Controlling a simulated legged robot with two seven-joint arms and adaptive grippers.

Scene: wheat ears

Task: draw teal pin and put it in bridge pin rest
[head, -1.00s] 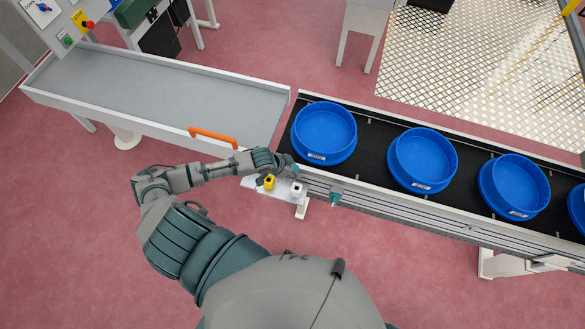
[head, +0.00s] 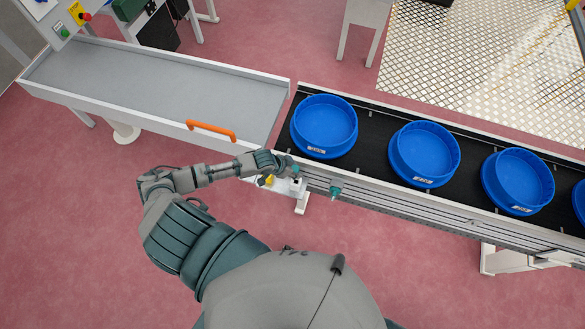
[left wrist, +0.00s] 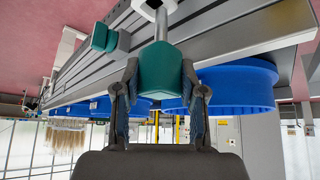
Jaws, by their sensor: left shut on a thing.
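My left gripper (head: 286,166) is shut on a teal pin (left wrist: 163,72) at the near side of the conveyor. In the left wrist view the gripper (left wrist: 158,105) has a finger on each side of the teal handle. The pin's metal shaft runs from the handle to a white block with a dark hole; I cannot tell whether its tip is inside. In the head view the white block (head: 299,184) and a yellow block (head: 267,181) sit on a small bracket. A second teal piece (head: 335,192) is on the conveyor's side, also in the left wrist view (left wrist: 104,37). My right gripper is not in view.
Several blue bowls (head: 324,126) stand on the black conveyor belt (head: 370,140). A grey tray table (head: 150,92) with an orange handle (head: 211,131) adjoins its left end. The red floor in front is clear.

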